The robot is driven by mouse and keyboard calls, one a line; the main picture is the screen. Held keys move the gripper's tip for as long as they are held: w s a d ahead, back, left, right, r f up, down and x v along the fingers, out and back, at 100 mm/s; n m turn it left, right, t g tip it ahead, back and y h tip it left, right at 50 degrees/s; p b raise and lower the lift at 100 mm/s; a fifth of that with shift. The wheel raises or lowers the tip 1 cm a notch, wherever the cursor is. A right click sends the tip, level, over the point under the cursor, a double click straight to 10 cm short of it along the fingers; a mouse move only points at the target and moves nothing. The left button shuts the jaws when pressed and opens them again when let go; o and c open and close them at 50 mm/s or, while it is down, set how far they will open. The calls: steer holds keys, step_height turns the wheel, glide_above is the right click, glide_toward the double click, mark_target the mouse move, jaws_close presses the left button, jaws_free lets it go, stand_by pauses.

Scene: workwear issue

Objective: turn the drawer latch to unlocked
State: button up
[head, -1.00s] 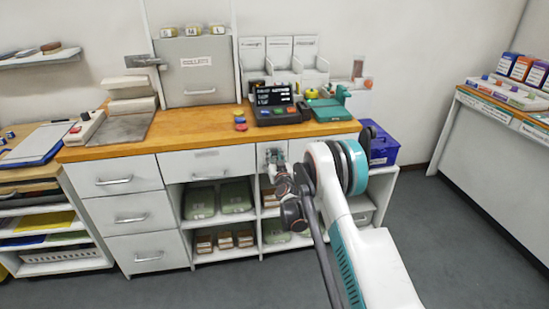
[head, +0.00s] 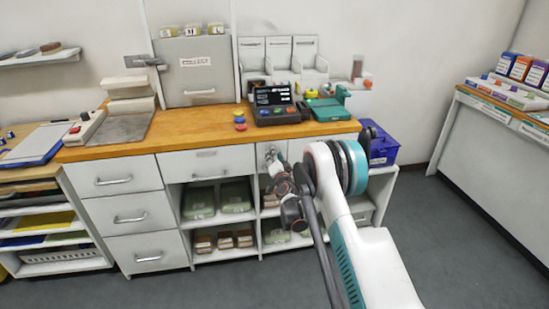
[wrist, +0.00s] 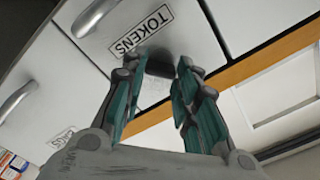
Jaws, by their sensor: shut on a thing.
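The drawer latch (wrist: 160,67) is a small dark block on the pale drawer front (wrist: 182,36), just below a label reading TOKENS. My gripper (wrist: 157,74) is shut on it, with one teal-padded finger on either side. In the head view my gripper (head: 275,162) reaches the front of the small right-hand drawer (head: 263,150) under the wooden counter. The arm and wrist hide most of that drawer and the latch there. I cannot tell which position the latch is turned to.
The wooden counter (head: 205,134) above holds a card terminal (head: 275,103) and a green device (head: 328,108). Drawers with bar handles stand left. Open shelves with green packs (head: 236,196) lie below. A purple box (head: 384,150) stands right. Grey floor is free at right.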

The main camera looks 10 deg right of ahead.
steer(key=shift+d+f+m, duration=0.1)
steer(key=shift+m, duration=4.2)
steer(key=o, duration=1.1)
steer(key=shift+c, duration=0.2)
steer(key=s, duration=1.2)
